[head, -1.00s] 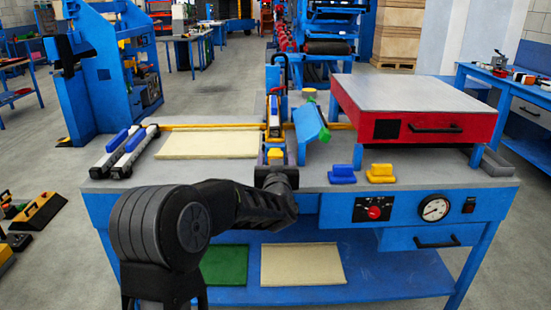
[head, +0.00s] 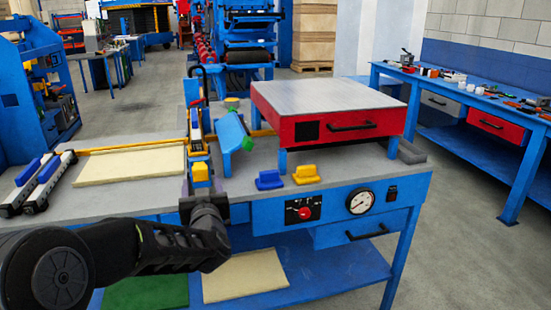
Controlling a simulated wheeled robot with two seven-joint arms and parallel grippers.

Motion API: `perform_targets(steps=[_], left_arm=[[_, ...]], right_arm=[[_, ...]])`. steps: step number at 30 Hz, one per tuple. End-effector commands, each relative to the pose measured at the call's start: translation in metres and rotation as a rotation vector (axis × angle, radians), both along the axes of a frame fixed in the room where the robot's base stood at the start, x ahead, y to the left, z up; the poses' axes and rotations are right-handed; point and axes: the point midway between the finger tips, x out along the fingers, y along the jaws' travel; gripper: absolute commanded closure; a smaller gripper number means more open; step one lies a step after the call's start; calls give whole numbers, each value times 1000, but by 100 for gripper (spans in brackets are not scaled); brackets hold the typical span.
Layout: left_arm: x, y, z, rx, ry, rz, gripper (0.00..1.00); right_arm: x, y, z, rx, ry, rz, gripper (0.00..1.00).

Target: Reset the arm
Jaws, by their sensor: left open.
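My left arm comes in from the lower left in the head view, and its black wrist ends at the table's front edge. My left gripper (head: 201,186) is open and points away from me over the workbench (head: 235,180). Its fingers are small and partly hidden by the wrist. A yellow block (head: 201,172) shows just beyond the wrist, at the near end of a blue upright tool; I cannot tell whether the fingers touch it. My right gripper is not in view.
A cream panel (head: 130,165) lies left of the gripper, beside two blue-handled rails (head: 38,182). Blue (head: 269,180) and yellow (head: 306,175) holders sit to the right, before a red drawer unit (head: 350,128). A lower shelf (head: 310,277) holds panels. Floor is free at right.

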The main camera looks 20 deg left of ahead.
Motion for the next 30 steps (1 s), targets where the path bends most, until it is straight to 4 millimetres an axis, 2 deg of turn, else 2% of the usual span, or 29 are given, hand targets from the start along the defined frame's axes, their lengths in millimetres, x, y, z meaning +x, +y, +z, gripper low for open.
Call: perform_targets(steps=[5, 8, 11, 14, 17, 18, 20, 21, 23, 24, 26, 27, 29, 30], left_arm=[[0, 0, -1, -16, -9, -2, 38], [6, -9, -10, -83, -17, -43, 38], [14, -38, -36, -170, 18, -134, 38], [20, -78, -79, -253, 105, -232, 38], [15, -126, -135, -349, 238, -331, 38], [8, -147, -159, -389, 303, -370, 38], [-6, -178, -196, -451, 406, -421, 38], [-19, -198, -220, -490, 475, -452, 38], [-44, -226, -253, -548, 583, -492, 38], [-63, -244, -273, -586, 656, -517, 38], [-96, -271, -300, -641, 768, -550, 38], [-120, -287, -316, -677, 843, -570, 38], [-159, -311, -336, -725, 955, -598, 38], [-185, -325, -346, -755, 1027, -616, 38]], right_arm=[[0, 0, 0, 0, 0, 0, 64], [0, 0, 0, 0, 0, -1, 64], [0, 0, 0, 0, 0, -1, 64], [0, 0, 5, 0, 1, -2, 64], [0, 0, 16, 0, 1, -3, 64], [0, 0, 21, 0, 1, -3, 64], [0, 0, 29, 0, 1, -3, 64], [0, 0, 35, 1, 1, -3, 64], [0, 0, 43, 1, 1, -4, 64], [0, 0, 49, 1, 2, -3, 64], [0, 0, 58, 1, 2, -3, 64], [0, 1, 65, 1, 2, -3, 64], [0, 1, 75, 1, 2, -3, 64], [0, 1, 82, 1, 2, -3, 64]])
